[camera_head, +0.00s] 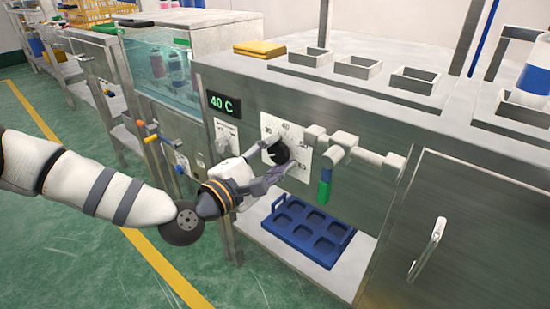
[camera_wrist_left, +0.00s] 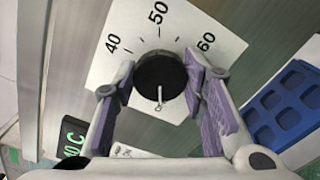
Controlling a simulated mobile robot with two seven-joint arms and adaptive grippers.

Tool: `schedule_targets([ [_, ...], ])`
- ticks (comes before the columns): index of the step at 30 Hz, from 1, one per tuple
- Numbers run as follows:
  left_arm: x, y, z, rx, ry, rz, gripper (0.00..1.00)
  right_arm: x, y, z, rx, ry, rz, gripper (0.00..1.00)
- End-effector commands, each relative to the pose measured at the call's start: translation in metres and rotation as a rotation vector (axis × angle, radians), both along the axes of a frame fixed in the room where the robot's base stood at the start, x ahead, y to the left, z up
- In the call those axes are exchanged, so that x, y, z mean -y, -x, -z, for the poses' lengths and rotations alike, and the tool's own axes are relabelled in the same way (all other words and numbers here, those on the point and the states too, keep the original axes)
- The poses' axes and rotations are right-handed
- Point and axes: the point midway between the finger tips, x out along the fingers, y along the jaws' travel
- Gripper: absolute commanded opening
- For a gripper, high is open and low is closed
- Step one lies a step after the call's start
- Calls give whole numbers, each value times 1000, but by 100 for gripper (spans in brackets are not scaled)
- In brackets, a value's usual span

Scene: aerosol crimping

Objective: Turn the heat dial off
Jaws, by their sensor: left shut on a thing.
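The heat dial (camera_head: 279,153) is a round black knob on a white scale plate on the steel cabinet's front. In the left wrist view the dial (camera_wrist_left: 160,72) has 40, 50 and 60 around its upper side, and a pale pointer mark at its lower side, away from 50. My left gripper (camera_head: 277,161) is shut on the dial, with a finger on either side of it in the wrist view (camera_wrist_left: 160,66). Lettering at the plate's lower left is partly hidden by a finger. A display (camera_head: 222,104) reads 40 C. My right gripper is out of view.
Right of the dial, pipework (camera_head: 343,150) with a green-handled valve juts from the cabinet. A blue tray (camera_head: 283,202) lies on the shelf below. A glass water tank (camera_head: 160,68) stands left. A door handle (camera_head: 428,247) sticks out at right.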

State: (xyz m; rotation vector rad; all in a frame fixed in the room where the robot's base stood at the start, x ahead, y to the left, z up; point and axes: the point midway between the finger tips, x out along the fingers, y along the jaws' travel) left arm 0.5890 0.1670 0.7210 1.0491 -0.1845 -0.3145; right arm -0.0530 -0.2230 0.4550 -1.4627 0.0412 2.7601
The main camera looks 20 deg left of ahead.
Motion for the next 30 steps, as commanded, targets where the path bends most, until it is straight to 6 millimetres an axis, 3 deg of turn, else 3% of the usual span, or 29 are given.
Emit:
schedule_targets([
  [17, 1, 1, 0, -13, 28, 2, 11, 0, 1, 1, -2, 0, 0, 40],
  [18, 1, 1, 0, -13, 28, 2, 43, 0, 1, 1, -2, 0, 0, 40],
  [20, 1, 1, 0, -11, 28, 2, 57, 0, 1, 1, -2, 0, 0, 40],
  [30, -1, 2, 0, -11, 27, 0, 59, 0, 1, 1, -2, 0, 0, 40],
])
